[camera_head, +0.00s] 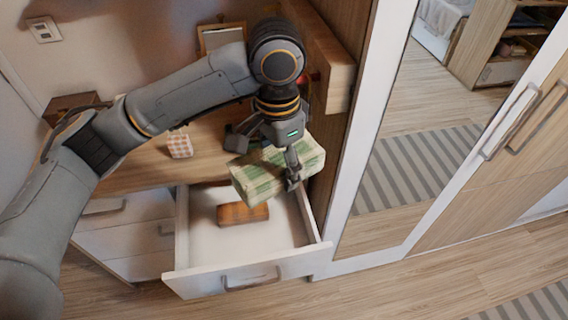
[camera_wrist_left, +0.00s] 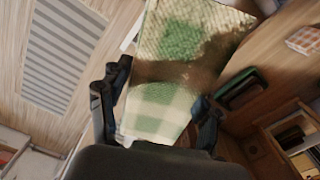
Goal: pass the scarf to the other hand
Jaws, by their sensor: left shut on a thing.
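The scarf (camera_head: 262,176) is a folded, green and cream checked bundle. My left gripper (camera_head: 268,165) is shut on it and holds it above the right part of the open drawer. In the left wrist view the scarf (camera_wrist_left: 165,75) fills the middle, between the two fingers of my left gripper (camera_wrist_left: 155,125). The finger on the right side in the head view reaches down along the scarf's edge; the other is partly behind it. My right gripper is in neither view.
The open white drawer (camera_head: 250,273) holds an orange-brown block (camera_head: 242,213). A checked box (camera_head: 180,146) stands on the wooden desk (camera_head: 135,172). A wooden panel and a mirrored wardrobe (camera_head: 400,170) stand close on the right.

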